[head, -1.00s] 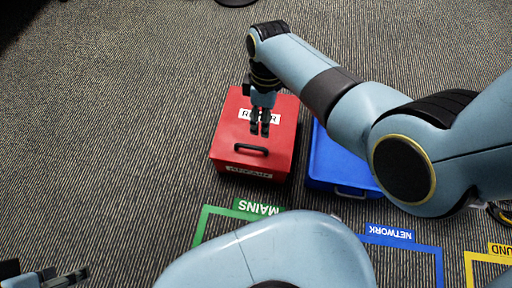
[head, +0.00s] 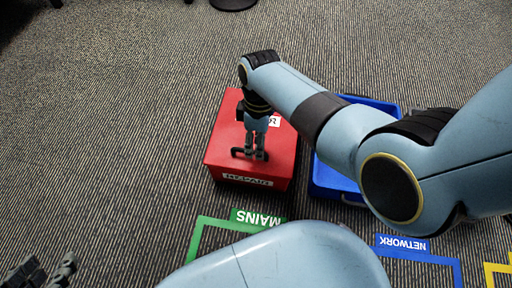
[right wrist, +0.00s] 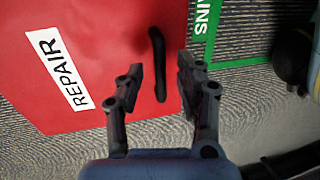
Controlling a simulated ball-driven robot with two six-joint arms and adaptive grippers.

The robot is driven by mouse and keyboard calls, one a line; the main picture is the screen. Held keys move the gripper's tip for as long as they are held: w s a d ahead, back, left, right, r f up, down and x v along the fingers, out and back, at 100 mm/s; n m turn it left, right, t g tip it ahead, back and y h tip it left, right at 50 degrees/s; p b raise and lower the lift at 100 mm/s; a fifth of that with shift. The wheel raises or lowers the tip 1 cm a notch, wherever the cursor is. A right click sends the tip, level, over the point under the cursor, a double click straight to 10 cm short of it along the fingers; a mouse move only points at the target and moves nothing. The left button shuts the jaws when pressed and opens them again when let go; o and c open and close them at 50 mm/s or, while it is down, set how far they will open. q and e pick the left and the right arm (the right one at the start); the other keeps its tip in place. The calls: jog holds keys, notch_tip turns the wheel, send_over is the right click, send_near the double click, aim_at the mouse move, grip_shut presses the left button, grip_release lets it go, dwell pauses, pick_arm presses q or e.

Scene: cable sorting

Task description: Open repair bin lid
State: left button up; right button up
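The red repair bin (head: 225,140) stands on the carpet with its lid (right wrist: 100,35) down. A black bar handle (head: 236,152) lies near the lid's front edge and shows between my fingers in the right wrist view (right wrist: 159,65). My right gripper (head: 255,156) is over the handle, pointing down; its fingers (right wrist: 163,70) are apart, one on each side of the handle. I cannot tell whether they touch it. The REPAIR label on the lid is partly hidden by my right arm in the head view. My left gripper (head: 45,270) is at the bottom left corner, fingers apart and empty.
A blue bin (head: 335,183) stands just right of the red one, partly hidden behind my right arm. Green MAINS (head: 258,218), blue NETWORK (head: 403,244) and yellow floor markings lie in front. The carpet left of the red bin is clear.

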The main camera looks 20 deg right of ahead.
jog(key=shift+s+a+f+b, duration=0.1)
jog(key=shift+f+b, duration=0.25)
jog(key=shift+f, duration=0.35)
grip_shut()
